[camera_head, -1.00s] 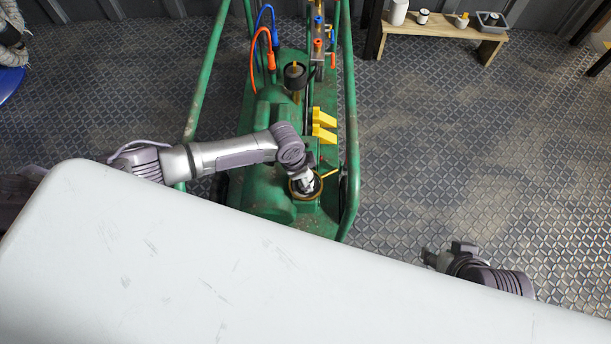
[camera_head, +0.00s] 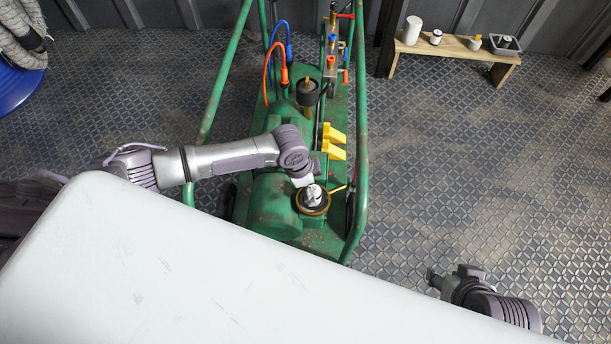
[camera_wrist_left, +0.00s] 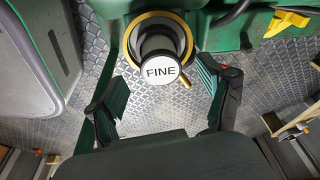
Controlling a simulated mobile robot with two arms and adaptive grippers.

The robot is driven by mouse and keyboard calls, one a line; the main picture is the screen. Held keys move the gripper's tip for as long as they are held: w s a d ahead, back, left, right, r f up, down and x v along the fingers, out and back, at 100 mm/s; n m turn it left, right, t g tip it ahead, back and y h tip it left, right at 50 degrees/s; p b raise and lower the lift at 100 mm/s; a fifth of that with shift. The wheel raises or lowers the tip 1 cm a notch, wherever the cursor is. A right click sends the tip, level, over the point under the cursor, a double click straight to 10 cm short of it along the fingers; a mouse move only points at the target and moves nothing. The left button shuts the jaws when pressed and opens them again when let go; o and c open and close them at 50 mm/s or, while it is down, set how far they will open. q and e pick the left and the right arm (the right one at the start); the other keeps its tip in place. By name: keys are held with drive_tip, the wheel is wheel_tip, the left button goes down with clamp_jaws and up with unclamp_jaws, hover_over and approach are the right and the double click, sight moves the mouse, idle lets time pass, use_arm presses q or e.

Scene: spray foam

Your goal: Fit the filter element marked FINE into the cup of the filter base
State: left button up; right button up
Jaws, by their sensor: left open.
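The filter element marked FINE (camera_wrist_left: 160,70) has a white round cap and a dark body, and its lettering is readable in the left wrist view. It stands in the cup of the filter base (camera_wrist_left: 133,36), inside the brass ring; how deep it sits I cannot tell. In the head view the white element (camera_head: 313,195) shows in the dark cup with its brass rim (camera_head: 325,209). My left gripper (camera_head: 303,180) is open beside and above the element. In the left wrist view its fingers are spread on either side of the cap, apart from it. My right gripper (camera_head: 450,277) is open and empty, away at lower right.
A wooden bench (camera_head: 455,48) with several small items stands at the back right.

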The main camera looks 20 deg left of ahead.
use_arm(q)
drive_tip(key=v, duration=0.7)
drive_tip(key=shift+r, duration=0.25)
drive_tip(key=shift+s, duration=0.1)
